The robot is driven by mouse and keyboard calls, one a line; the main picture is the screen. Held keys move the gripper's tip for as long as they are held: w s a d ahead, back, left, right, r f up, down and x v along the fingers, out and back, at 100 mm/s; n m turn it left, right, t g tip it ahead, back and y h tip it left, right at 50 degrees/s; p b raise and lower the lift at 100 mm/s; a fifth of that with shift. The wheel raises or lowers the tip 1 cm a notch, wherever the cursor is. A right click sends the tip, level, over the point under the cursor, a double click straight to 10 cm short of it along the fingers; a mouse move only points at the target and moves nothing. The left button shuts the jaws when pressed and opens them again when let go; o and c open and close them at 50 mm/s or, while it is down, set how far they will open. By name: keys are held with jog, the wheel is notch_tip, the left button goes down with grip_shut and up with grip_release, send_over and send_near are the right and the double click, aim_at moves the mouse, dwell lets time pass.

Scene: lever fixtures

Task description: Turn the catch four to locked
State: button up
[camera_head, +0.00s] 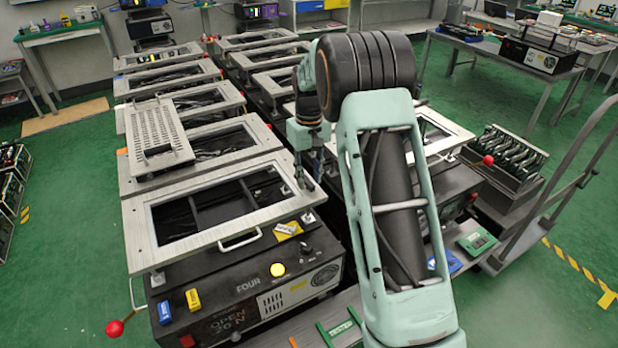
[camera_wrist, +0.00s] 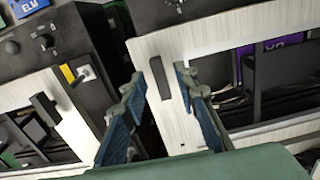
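The fixture marked FOUR (camera_head: 248,285) is in the front of the head view, with a pale rectangular frame (camera_head: 152,262) on top. Its small display (camera_head: 228,320) seems to read OPEN 20 N. My gripper (camera_head: 304,183) is low at the right side of this frame. In the wrist view, a dark elongated catch (camera_wrist: 160,78) lies on the pale frame, between the two fingers of my gripper (camera_wrist: 157,88). The fingers are apart, with space on both sides of the catch. The catch cannot be made out clearly in the head view.
A red ball knob (camera_head: 114,328) sticks out at the front left. A perforated plate (camera_head: 158,130) lies on the fixture behind. Another dark catch (camera_wrist: 45,108) is on a neighbouring fixture in the wrist view.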

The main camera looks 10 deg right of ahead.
aim_at(309, 182)
notch_tip(309, 182, up, 12)
jog(key=shift+f, duration=0.25)
